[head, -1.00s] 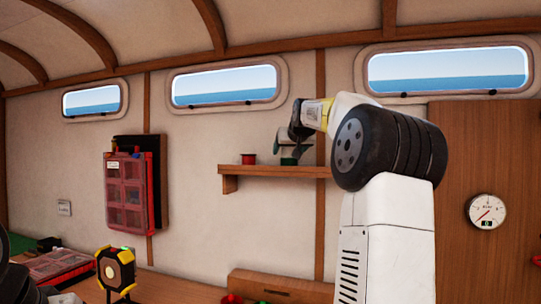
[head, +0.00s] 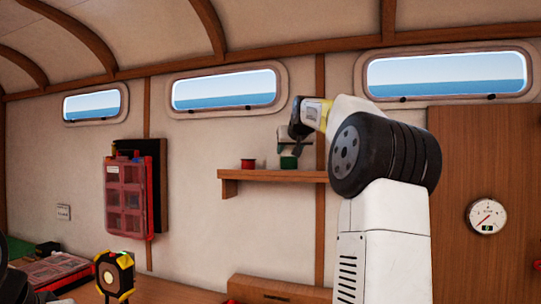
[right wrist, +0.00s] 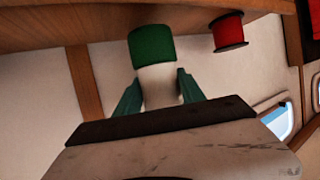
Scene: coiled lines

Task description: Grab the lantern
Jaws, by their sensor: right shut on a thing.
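The lantern, with a green end (right wrist: 152,44) and a pale white body, is between the two fingers of my right gripper (right wrist: 159,90) in the right wrist view. The fingers press on both sides of the white body. In the head view my right gripper (head: 291,146) is at the wall shelf, and the lantern's green end (head: 288,162) shows low at shelf level. I cannot tell whether it still touches the shelf. The fingers and arm hide part of the lantern. My left gripper is not in view.
The wooden shelf (head: 262,175) also holds a red spool (head: 248,163), just left of the lantern. A red organiser case (head: 125,197) hangs on the wall. A black-and-yellow device (head: 115,276) stands on the counter below. A round gauge (head: 486,216) is at right.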

